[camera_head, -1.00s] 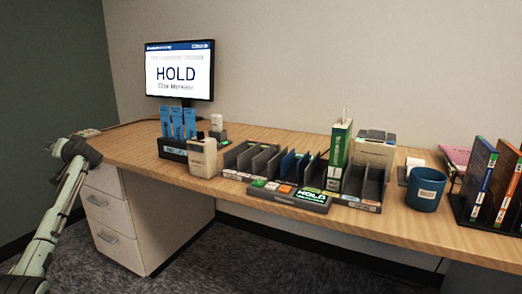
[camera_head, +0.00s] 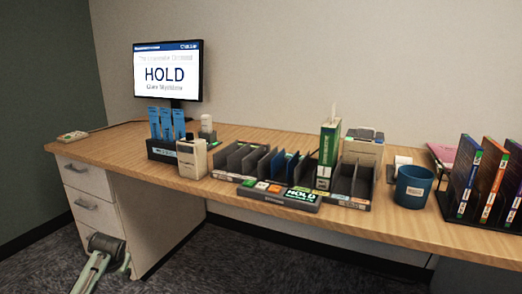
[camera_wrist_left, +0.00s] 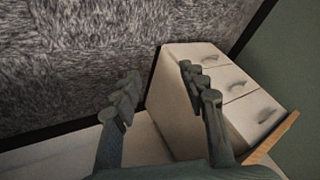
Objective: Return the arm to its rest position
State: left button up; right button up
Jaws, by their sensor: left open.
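My left arm (camera_head: 98,262) shows at the lower left of the head view, low in front of the drawer unit (camera_head: 92,205) and below the desk top. In the left wrist view, the two fingers of my left gripper (camera_wrist_left: 158,90) are spread apart with nothing between them. Beyond them are grey carpet and the pale drawer unit (camera_wrist_left: 185,110). My right gripper is in neither view.
The wooden desk (camera_head: 400,225) holds a HOLD monitor (camera_head: 168,72), a dark slotted sorter (camera_head: 230,160), a control panel (camera_head: 280,196), a blue mug (camera_head: 413,187) and a rack of binders (camera_head: 470,180). Carpet (camera_head: 250,265) in front is clear.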

pick_arm(q)
jog(key=s+d+f+h, duration=0.1)
jog(key=s+d+f, duration=0.3)
jog(key=s, duration=0.6)
jog(key=s+d+f+m+g+h, duration=0.1)
jog(key=s+d+f, duration=0.4)
jog(key=s+d, duration=0.4)
jog(key=s+d+f+m+g+h+p, duration=0.1)
jog(key=s+d+f, duration=0.3)
jog(key=s, duration=0.9)
jog(key=shift+d+f, duration=0.3)
jog(key=shift+d, duration=0.9)
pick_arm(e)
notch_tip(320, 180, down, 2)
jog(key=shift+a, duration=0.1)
pick_arm(q)
jog(key=shift+s, duration=0.1)
